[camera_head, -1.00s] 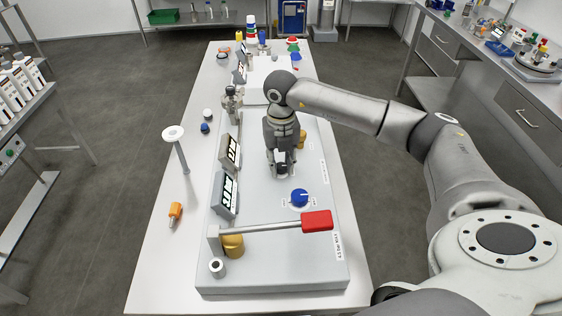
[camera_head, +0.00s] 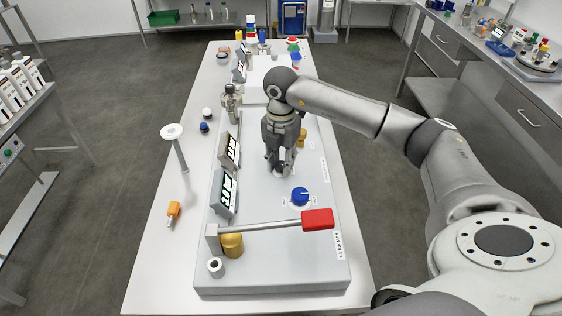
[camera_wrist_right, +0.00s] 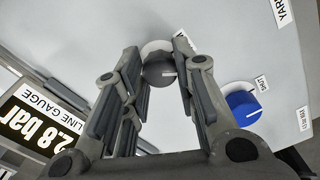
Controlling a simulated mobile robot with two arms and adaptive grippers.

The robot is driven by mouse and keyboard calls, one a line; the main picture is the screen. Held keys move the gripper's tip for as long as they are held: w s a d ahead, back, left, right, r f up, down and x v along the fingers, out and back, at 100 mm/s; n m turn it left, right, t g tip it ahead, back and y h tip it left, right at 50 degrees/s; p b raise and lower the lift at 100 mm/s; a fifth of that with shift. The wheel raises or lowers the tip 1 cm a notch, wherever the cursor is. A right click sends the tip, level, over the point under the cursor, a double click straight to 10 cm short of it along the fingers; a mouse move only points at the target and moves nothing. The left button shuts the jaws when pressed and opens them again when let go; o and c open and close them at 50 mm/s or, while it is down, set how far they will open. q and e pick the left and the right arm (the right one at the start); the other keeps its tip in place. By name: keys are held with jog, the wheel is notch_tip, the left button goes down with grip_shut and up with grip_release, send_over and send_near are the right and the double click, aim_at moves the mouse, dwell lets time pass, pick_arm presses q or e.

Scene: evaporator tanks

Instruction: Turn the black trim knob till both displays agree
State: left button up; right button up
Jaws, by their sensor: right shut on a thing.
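The black trim knob (camera_wrist_right: 158,74), dark with a white pointer line, sits on a pale round base in the right wrist view. My right gripper (camera_wrist_right: 160,62) has its fingers on both sides of the knob and is shut on it. In the head view this gripper (camera_head: 280,168) points down at the panel and hides the knob. Two tilted displays stand on the panel's left side: a nearer one (camera_head: 224,192) and a farther one (camera_head: 229,151). In the wrist view the line gauge display (camera_wrist_right: 42,122) reads 2.8 bar. The other reading is not legible. My left gripper is not in view.
A blue knob (camera_head: 300,196) sits just nearer on the grey panel (camera_head: 270,268). A red-handled lever (camera_head: 317,220) crosses the panel's near part. A brass fitting (camera_head: 302,137) is close behind the gripper. An orange-handled tool (camera_head: 173,213) lies at left.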

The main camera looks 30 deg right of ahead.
aim_at(281, 164)
jog(key=m, duration=0.5)
jog(key=shift+m, duration=0.3)
jog(key=m, duration=0.4)
jog(key=shift+r+m, duration=0.1)
jog(key=shift+m, duration=0.3)
jog(key=o, duration=1.1)
jog(key=shift+c, duration=0.2)
notch_tip(281, 164, up, 12)
